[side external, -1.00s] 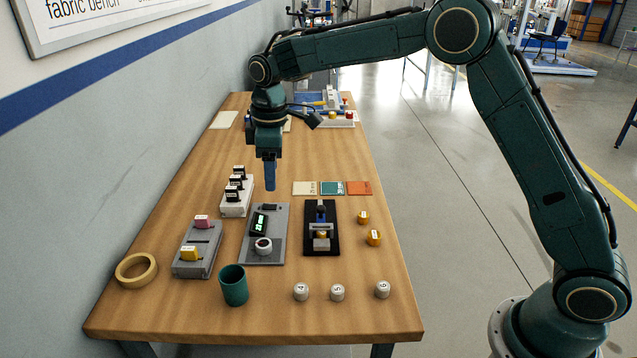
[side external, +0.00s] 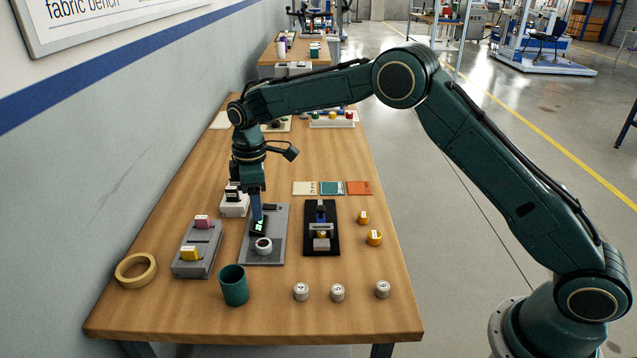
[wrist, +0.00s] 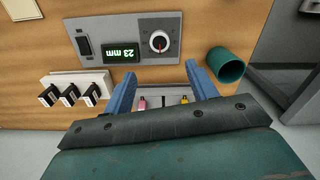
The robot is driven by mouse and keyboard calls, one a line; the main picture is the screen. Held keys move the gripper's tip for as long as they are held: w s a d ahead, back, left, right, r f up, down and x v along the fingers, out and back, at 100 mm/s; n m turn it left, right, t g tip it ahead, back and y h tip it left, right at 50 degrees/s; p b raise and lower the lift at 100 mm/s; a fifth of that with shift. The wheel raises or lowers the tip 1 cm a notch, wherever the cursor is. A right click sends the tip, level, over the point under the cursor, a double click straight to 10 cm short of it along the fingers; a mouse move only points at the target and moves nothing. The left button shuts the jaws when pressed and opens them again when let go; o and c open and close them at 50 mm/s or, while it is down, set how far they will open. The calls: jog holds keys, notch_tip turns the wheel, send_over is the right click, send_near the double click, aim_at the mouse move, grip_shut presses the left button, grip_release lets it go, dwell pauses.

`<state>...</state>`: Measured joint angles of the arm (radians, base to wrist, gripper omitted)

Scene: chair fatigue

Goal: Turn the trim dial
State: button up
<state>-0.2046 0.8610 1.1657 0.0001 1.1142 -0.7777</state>
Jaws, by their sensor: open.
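The trim dial (side external: 263,245) is a round white knob on a grey panel (side external: 272,256), below a small display (side external: 259,225). In the wrist view the dial (wrist: 159,41) has a dark face with a red mark, and the display (wrist: 119,52) reads "23 mm" in green. My gripper (side external: 257,220) points down over the panel near the display, short of the dial. In the wrist view my gripper (wrist: 160,85) shows two blue fingers spread apart with nothing between them. The dial is clear of both fingers.
A grey slider block (side external: 197,250) with pink and yellow knobs stands left, and a white switch box (side external: 235,207) behind it. A teal cup (side external: 233,285) stands in front of the panel. A black fixture (side external: 321,235) is on the right.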

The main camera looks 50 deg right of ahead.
aim_at(262, 243)
notch_tip(262, 243, down, 12)
jog(key=shift+f, duration=0.1)
dwell(0.5)
jog(key=c, duration=1)
